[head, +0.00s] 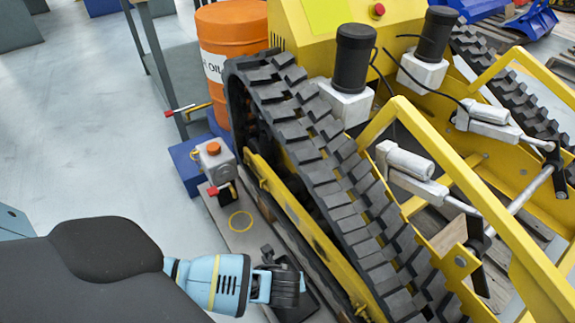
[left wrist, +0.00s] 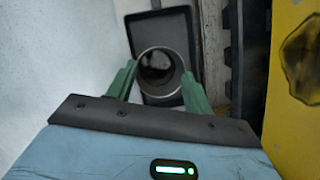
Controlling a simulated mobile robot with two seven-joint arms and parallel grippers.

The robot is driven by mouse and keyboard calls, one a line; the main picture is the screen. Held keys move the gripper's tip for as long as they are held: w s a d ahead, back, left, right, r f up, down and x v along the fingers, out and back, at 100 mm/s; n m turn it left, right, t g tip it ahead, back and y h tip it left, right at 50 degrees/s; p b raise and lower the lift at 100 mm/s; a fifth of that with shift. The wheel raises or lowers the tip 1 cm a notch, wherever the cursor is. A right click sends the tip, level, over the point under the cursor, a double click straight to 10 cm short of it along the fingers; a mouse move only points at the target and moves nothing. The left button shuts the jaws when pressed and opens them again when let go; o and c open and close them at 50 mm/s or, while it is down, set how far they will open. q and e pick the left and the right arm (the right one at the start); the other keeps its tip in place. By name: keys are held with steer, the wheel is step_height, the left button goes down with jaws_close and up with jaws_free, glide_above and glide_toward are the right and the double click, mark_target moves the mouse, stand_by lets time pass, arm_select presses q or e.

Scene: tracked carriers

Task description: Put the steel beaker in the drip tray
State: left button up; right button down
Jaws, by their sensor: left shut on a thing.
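The steel beaker (left wrist: 142,90) is a round, open-topped metal cup, seen from above in the left wrist view. The green fingers of my left gripper (left wrist: 158,82) are shut on it, one on each side. The drip tray (left wrist: 143,28) is dark and rectangular with a thin rim, and lies below and around the beaker in that view. I cannot tell whether the beaker touches the tray's floor. In the head view my left gripper (head: 288,283) is over the dark tray (head: 304,303), beside the track; the beaker cannot be made out there. My right gripper is not in view.
A yellow tracked carrier (head: 295,205) stands close on the right. An orange oil drum (head: 230,50) stands behind.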

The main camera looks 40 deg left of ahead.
arm_select(q)
steer(key=shift+w+d, duration=0.1)
steer(key=shift+w, duration=0.35)
steer(key=shift+w, duration=0.1)
steer(key=f+b, duration=0.1)
steer(key=w+f+b, duration=0.1)
steer(key=f+b, duration=0.1)
steer(key=shift+d+f, duration=0.15)
steer(key=shift+f, duration=0.25)
